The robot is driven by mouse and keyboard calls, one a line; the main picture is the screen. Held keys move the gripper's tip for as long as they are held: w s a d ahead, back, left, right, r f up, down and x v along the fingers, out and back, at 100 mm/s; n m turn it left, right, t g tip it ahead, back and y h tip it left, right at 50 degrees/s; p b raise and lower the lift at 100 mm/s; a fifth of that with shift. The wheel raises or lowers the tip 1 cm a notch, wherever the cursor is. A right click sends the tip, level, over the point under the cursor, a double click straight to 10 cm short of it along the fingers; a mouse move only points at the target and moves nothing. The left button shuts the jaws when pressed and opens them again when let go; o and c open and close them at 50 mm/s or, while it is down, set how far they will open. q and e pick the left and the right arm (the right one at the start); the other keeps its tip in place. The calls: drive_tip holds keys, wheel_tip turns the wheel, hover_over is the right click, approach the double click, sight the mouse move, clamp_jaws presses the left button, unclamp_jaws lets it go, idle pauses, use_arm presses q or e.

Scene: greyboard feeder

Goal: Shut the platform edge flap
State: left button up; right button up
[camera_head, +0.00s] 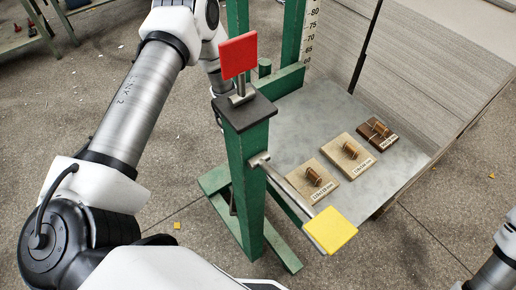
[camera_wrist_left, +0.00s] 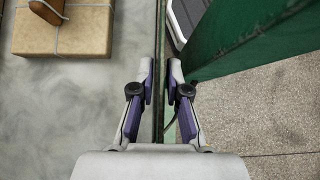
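The grey platform (camera_head: 345,108) carries several wooden blocks and is seen from above. In the left wrist view a narrow dark strip (camera_wrist_left: 160,30) runs along the edge of the grey surface; I cannot tell whether it is the edge flap. My left gripper (camera_wrist_left: 161,82) has its two fingertips close together, one on each side of this strip, with a narrow gap between. I cannot tell whether they press on it. In the head view the green post hides my left gripper. My right gripper is out of view; only part of my right arm shows at the lower right.
A green post (camera_head: 248,175) with a red square plate (camera_head: 238,55) stands beside my left arm. A rod with a yellow plate (camera_head: 330,229) sticks out from it. A tall stack of grey board (camera_head: 435,60) stands behind the platform.

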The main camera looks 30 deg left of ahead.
use_arm(q)
drive_tip(key=v, duration=1.1)
drive_tip(key=shift+a, duration=0.2)
drive_tip(key=shift+r, duration=0.1)
